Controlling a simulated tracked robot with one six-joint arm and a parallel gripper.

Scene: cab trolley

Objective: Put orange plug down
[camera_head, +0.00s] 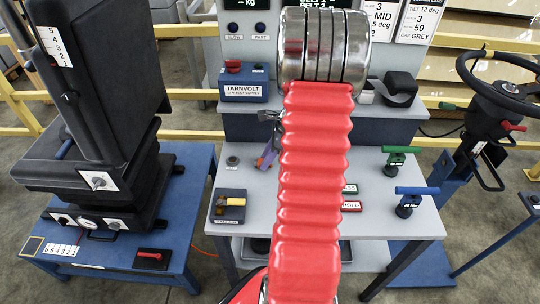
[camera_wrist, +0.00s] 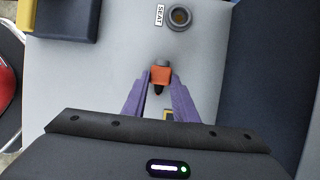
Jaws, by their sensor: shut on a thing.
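The orange plug (camera_wrist: 160,75) sits between the purple fingertips of my gripper (camera_wrist: 160,88) in the wrist view. It has an orange body with dark ends. My gripper is shut on it, over the light grey tabletop (camera_wrist: 105,60). I cannot tell whether the plug touches the surface. A round grey seat with a brown centre (camera_wrist: 180,18), labelled SEAT, lies just beyond the plug, apart from it. In the head view my gripper (camera_head: 267,157) shows as a purple part left of my red arm, which hides much of the table; the plug is not clear there.
A blue box with a yellow part (camera_head: 230,205) stands at the table's front left. Green and blue handles (camera_head: 405,175) stand on the right. The blue TARNVOLT box (camera_head: 243,85) is behind. A black seat (camera_head: 95,110) is left, a steering wheel (camera_head: 505,85) right.

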